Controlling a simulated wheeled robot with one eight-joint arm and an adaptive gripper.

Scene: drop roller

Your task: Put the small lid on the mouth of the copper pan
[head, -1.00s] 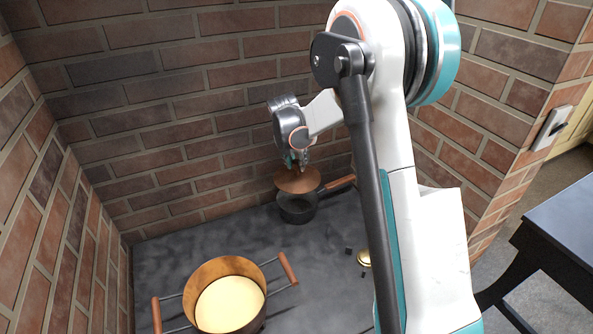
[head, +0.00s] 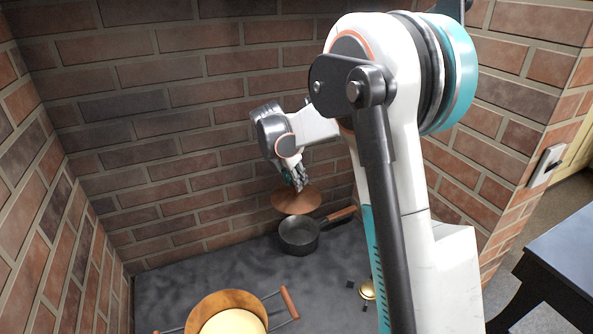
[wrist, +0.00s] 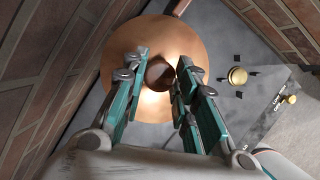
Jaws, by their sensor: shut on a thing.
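My gripper (head: 299,184) is shut on the knob (wrist: 159,74) of a round copper-coloured lid (head: 289,200). The lid fills the middle of the wrist view (wrist: 122,60), with a finger on each side of its knob. In the head view the lid hangs in the air, apart from a small dark grey pan (head: 299,240) and appearing just above it. The pan is open and has a reddish-brown handle (head: 341,213) pointing right. In the wrist view the lid hides the pan's body. A larger pot (head: 222,303) with a copper-brown inside stands at front left, partly cut off.
The large pot holds something pale yellow and has wooden side handles (head: 288,302). A small brass round thing (head: 367,289) sits on the dark counter (head: 190,280) at right. Brick walls (head: 150,110) close in behind and left. A dark table (head: 560,235) stands at far right.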

